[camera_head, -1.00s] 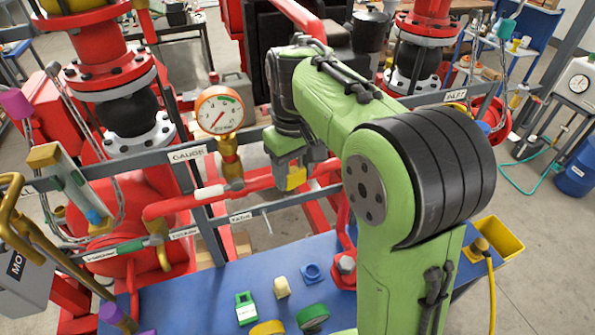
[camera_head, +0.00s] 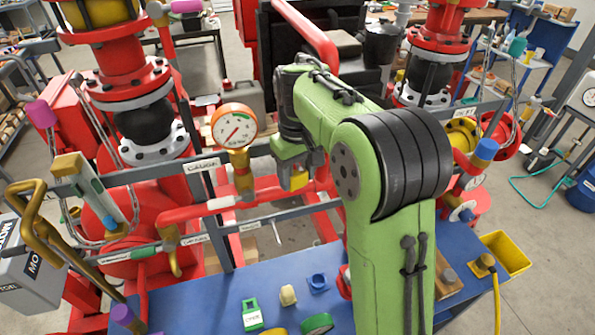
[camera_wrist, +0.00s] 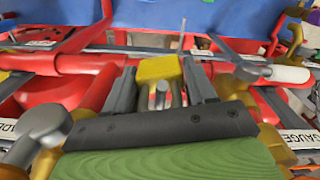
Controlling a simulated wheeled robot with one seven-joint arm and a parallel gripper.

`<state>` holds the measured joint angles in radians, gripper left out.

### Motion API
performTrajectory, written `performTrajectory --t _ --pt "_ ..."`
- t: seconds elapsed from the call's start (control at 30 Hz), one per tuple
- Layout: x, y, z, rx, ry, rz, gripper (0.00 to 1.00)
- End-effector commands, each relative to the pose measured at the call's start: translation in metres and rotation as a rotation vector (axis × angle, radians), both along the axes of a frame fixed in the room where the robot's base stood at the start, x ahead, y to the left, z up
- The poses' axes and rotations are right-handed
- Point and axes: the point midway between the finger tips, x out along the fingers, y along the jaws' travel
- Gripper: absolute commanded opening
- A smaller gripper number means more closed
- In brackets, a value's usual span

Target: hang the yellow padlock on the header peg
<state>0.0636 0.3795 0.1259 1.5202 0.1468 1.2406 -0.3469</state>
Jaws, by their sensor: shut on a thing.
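The yellow padlock (camera_head: 299,180) is held in my gripper (camera_head: 296,165), over the grey rails of the red skid and right of the gauge. In the wrist view the yellow padlock body (camera_wrist: 158,69) sits between the fingertips of my gripper (camera_wrist: 160,85), with grey shackle bars below it. A thin grey peg (camera_head: 276,233) stands out from the lower rail, right of a small white label I cannot read clearly. It also shows in the wrist view (camera_wrist: 182,35), beyond the padlock and a little to its right. The padlock and peg look apart.
A pressure gauge (camera_head: 235,127) on a brass stem stands left of my gripper. A red pipe (camera_head: 205,207) runs along the skid behind the lower rail. The blue bench (camera_head: 225,291) in front carries a green tag (camera_head: 251,315) and several small parts.

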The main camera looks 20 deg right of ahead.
Motion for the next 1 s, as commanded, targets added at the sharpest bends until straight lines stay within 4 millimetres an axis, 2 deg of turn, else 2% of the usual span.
performTrajectory --t 0.37,0.4,0.57,0.87,1.0 --pt "0.0 0.0 0.0 0.0 -0.001 0.0 0.2" --pt "0.0 0.0 0.0 0.0 -0.001 0.0 0.61" --pt "0.0 0.0 0.0 0.0 -0.001 0.0 0.85" --pt "0.0 0.0 0.002 0.0 -0.001 0.001 0.85" --pt "0.001 0.0 0.026 0.0 -0.006 0.002 0.85"
